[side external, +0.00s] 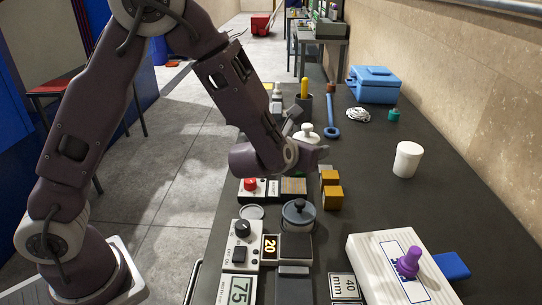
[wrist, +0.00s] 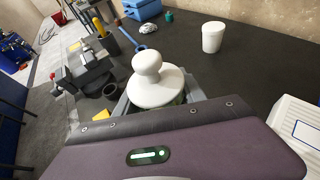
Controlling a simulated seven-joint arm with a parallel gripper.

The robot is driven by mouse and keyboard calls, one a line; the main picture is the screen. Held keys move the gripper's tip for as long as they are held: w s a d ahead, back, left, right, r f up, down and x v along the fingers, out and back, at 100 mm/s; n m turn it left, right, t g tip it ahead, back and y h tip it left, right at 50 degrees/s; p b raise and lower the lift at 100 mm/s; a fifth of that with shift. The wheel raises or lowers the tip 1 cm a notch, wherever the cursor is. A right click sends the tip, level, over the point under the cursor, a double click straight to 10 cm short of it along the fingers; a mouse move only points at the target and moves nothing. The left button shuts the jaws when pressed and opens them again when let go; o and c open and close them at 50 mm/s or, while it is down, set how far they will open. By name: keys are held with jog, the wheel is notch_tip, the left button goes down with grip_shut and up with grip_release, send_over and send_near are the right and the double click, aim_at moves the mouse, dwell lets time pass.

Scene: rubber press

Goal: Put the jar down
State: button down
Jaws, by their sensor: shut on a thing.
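The jar, with a white domed lid and round knob (wrist: 155,85), sits between my fingers in the wrist view. In the side external view its white lid (side external: 305,133) shows just above and behind my gripper (side external: 308,152). My gripper is shut on the jar; in the wrist view the grey fingers (wrist: 158,103) flank it just under the lid. The jar looks upright. Most of its body is hidden by the lid and my gripper, and I cannot tell whether its base touches the table.
The dark table (side external: 375,180) is bare right of my gripper, up to a white cup (side external: 407,160). Yellow blocks (side external: 331,192), a grey lidded pot (side external: 299,214) and a control box (side external: 242,245) stand nearer. A blue toolbox (side external: 374,87) and a pen holder (side external: 304,104) stand farther back.

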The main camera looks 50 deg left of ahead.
jog(key=m+h, duration=0.2)
send_over(377, 207)
notch_tip(377, 207, down, 7)
jog(key=shift+t, duration=0.3)
jog(key=shift+w+f, duration=0.1)
jog(key=shift+f, duration=3.25)
jog(key=shift+f, duration=0.4)
jog(key=shift+f, duration=0.2)
